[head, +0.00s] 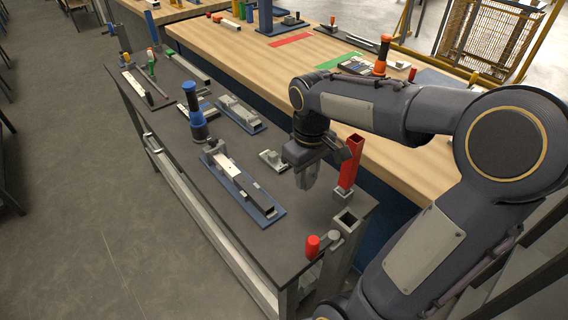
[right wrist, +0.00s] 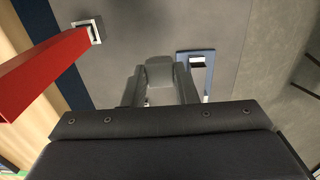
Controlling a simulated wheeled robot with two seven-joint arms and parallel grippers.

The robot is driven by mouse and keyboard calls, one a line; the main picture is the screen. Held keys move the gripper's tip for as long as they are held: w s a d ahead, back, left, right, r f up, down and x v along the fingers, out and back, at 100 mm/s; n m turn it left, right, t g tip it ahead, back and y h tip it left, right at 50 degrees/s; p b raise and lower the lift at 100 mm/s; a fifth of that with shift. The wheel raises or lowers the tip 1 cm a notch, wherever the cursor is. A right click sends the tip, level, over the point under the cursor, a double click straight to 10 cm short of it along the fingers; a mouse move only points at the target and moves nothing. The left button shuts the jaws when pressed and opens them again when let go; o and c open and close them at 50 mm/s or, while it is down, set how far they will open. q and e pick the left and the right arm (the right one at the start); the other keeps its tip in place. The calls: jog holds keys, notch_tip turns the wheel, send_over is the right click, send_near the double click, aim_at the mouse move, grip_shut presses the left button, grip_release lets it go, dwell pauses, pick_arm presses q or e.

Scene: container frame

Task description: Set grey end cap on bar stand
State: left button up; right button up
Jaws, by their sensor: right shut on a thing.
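My right gripper (head: 306,178) is above the dark bench, left of an upright red square bar (head: 351,163). In the right wrist view its fingers (right wrist: 160,90) are shut on a grey block-like piece, the grey end cap (right wrist: 160,72). In the head view the cap is hard to tell from the fingers. The red bar stands in a small square grey socket (head: 343,196), apart from the gripper; the socket also shows in the right wrist view (right wrist: 96,36). I cannot tell for sure whether this is the bar stand. My left gripper is not in view.
A blue plate (head: 268,216) with a grey clamp and bar lies left of the gripper. A small grey fixture (head: 272,158) sits behind it. A red-topped post (head: 312,246) and an open square tube (head: 346,219) are at the bench's near end. A wooden table (head: 400,150) adjoins on the right.

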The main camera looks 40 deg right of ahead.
jog(key=w+d+f, duration=0.1)
jog(key=w+f, duration=0.1)
jog(key=w, duration=0.1)
jog(key=w+d+f+p, duration=0.1)
jog(key=w+f, duration=0.2)
jog(key=w+d+f, duration=0.2)
jog(key=w, duration=0.1)
jog(key=shift+f, duration=0.35)
jog(key=shift+w+d+f, duration=0.1)
jog(key=shift+w+f, duration=0.1)
jog(key=shift+f, duration=0.8)
jog(key=shift+w+d+f, duration=0.1)
jog(key=shift+w+f, duration=0.05)
jog(key=shift+f, duration=0.8)
jog(key=o, duration=0.9)
jog(key=shift+f, duration=0.1)
jog(key=shift+o, duration=0.2)
